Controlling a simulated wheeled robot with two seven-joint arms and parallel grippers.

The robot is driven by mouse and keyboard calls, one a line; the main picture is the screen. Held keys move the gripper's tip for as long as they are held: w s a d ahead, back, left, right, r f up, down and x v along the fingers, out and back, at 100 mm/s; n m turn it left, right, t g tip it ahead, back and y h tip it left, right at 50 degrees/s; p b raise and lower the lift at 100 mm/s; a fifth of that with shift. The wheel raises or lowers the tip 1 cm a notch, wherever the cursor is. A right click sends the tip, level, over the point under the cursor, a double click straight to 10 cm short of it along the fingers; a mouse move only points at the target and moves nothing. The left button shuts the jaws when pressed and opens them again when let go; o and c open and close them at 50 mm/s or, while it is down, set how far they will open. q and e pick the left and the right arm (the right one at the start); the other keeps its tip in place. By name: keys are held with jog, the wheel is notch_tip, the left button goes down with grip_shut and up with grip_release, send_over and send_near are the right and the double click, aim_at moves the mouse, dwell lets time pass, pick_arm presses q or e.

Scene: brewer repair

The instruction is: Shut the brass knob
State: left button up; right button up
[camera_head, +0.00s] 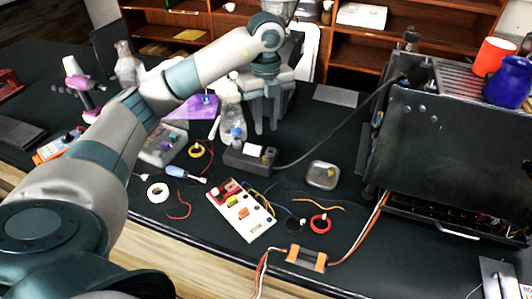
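A small brass-coloured piece (267,158), which may be the brass knob, sits on the right end of a small black box (248,160) with a white label. It is too small to tell how it is turned. My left gripper (267,125) hangs fingers-down behind and above the box, apart from it. Its fingers look spread, with nothing seen between them. The brewer (440,145), a dark metal case, stands at the right, and a black cable runs from it to the box. My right gripper is not in view.
A clear bottle (229,105) stands close left of my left gripper. A blue mug (508,82) and an orange cup (494,55) stand on the brewer. A white terminal board (243,212), tape rolls and loose wires lie in front. A small clear-lidded tin (322,175) lies right of the box.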

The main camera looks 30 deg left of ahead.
aim_at(266, 158)
pick_arm(q)
notch_tip(266, 158, down, 12)
jog(key=p, duration=0.3)
jog(key=shift+f, duration=0.15)
grip_shut()
